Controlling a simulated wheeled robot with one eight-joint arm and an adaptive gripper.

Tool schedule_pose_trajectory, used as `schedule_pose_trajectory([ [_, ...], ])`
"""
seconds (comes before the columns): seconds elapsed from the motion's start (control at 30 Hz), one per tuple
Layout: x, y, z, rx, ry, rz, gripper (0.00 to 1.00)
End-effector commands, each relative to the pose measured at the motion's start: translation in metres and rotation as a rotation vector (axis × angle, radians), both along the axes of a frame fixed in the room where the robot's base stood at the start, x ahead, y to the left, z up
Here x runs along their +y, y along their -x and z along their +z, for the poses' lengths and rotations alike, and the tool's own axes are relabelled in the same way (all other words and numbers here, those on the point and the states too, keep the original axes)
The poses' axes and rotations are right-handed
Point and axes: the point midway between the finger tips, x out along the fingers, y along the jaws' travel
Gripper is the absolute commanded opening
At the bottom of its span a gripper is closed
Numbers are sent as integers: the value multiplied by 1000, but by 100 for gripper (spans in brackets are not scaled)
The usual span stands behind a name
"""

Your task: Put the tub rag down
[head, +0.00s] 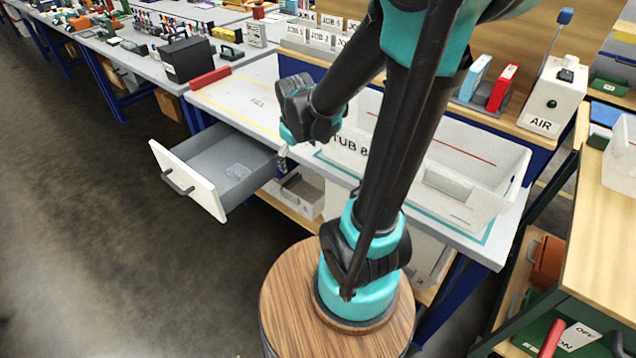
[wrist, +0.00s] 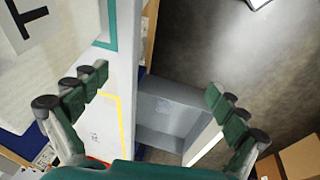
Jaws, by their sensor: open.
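My gripper (wrist: 158,82) is open, its two dark green fingers wide apart with nothing between them. It hangs above the front edge of the bench by the open drawer (head: 203,146). A pale, flat, crumpled patch (head: 238,172) lies on the grey drawer floor; it may be the rag, but I cannot tell for sure. It shows faintly in the wrist view (wrist: 163,106), inside the drawer. The white tub labelled TUB 8 (head: 495,165) stands on the bench to the right, partly hidden behind my arm. I see no clear rag in it.
A yellow-lined bench area marked FULL (head: 257,102) is clear left of the tub. A red block (head: 210,78) lies at its left edge. The white AIR box (head: 553,97) stands behind the tub. The pulled-out drawer juts over open floor (head: 90,200).

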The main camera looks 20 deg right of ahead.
Motion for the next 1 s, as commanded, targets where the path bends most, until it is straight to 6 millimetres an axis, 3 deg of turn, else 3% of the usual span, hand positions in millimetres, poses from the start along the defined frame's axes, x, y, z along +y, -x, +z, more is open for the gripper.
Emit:
schedule_pose_trajectory([
  [0.1,-15,43,-6,-34,-84,-191,97],
  [0.33,-26,93,-20,-80,-207,-456,97],
  [0.5,-27,104,-24,-90,-239,-523,97],
  [1.0,-27,104,-24,-90,-241,-524,97],
])
